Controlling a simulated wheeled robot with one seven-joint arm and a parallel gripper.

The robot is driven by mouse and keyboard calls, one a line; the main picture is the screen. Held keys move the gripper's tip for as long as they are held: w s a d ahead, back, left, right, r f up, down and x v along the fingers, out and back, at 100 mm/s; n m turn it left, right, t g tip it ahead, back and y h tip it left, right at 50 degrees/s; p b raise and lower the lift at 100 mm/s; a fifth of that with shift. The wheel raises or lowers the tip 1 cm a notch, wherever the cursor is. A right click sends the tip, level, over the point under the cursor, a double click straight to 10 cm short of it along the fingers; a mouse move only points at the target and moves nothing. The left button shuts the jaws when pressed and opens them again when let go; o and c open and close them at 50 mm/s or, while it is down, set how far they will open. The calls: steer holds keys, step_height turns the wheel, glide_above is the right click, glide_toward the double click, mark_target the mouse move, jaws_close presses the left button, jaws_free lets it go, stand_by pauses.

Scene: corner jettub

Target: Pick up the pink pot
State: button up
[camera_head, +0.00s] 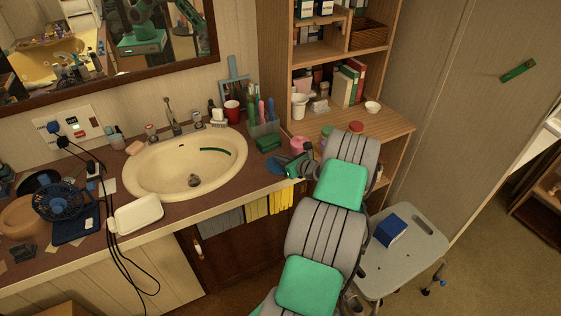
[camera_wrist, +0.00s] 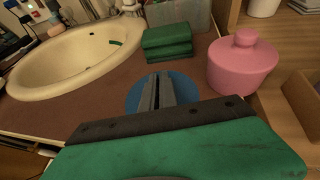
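The pink pot (camera_wrist: 243,66) has a rounded lid with a knob and stands upright on the right side of the wrist view. In the head view the pot (camera_head: 299,144) shows small at the counter's right end, beside the shelf unit, partly hidden by my arm. My gripper (camera_wrist: 163,92) looks shut and empty, its fingers close together. It is left of the pot in the wrist view and apart from it. In the head view my gripper (camera_head: 287,168) is over the counter's front edge, in front of the pot.
A blue round thing (camera_wrist: 135,95) lies behind my fingers. Green folded cloths or sponges (camera_wrist: 167,42) lie left of the pot, near the sink (camera_head: 160,165). The wooden shelf unit (camera_head: 385,130) closes in on the right. A grey stool (camera_head: 415,255) bearing a blue box stands below.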

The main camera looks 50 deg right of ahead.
steer(key=o, duration=1.8)
